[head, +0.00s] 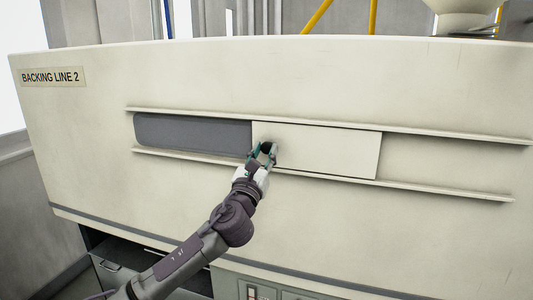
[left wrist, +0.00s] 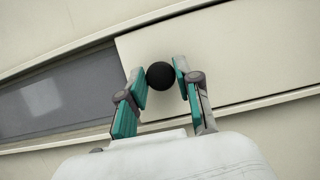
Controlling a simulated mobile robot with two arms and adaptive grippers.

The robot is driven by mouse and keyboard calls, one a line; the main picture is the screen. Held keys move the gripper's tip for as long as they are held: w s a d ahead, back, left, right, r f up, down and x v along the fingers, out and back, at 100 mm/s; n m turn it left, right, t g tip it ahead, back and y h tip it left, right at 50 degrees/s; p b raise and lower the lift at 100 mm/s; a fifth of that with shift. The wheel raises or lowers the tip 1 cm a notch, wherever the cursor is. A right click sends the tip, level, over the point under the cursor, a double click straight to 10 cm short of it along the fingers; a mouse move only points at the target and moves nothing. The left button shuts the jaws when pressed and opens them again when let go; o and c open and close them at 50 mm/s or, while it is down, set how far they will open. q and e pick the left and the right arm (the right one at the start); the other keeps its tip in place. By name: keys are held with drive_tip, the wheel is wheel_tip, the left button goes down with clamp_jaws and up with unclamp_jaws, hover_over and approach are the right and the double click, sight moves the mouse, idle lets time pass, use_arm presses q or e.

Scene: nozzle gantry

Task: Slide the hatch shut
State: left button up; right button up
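The hatch (head: 325,150) is a flat cream panel between two horizontal rails on the machine's front. It also shows in the left wrist view (left wrist: 245,60). To its left a dark grey opening (head: 190,133) is uncovered. It also shows in the left wrist view (left wrist: 55,100). A round black knob (left wrist: 160,76) sits near the hatch's left edge. My left gripper (head: 264,150) has one finger on each side of the knob, and both fingertips appear to touch it. In the head view the fingers partly hide the knob. My right gripper is not in view.
The upper rail (head: 440,138) and lower rail (head: 430,191) run past the hatch to the right, with bare cream wall between them. A "BACKING LINE 2" label (head: 54,77) is at upper left. A dark recess (head: 130,262) lies below the machine body.

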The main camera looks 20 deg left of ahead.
use_arm(q)
drive_tip(key=o, duration=0.4)
drive_tip(key=shift+a, duration=0.3)
drive_tip(key=v, duration=1.2)
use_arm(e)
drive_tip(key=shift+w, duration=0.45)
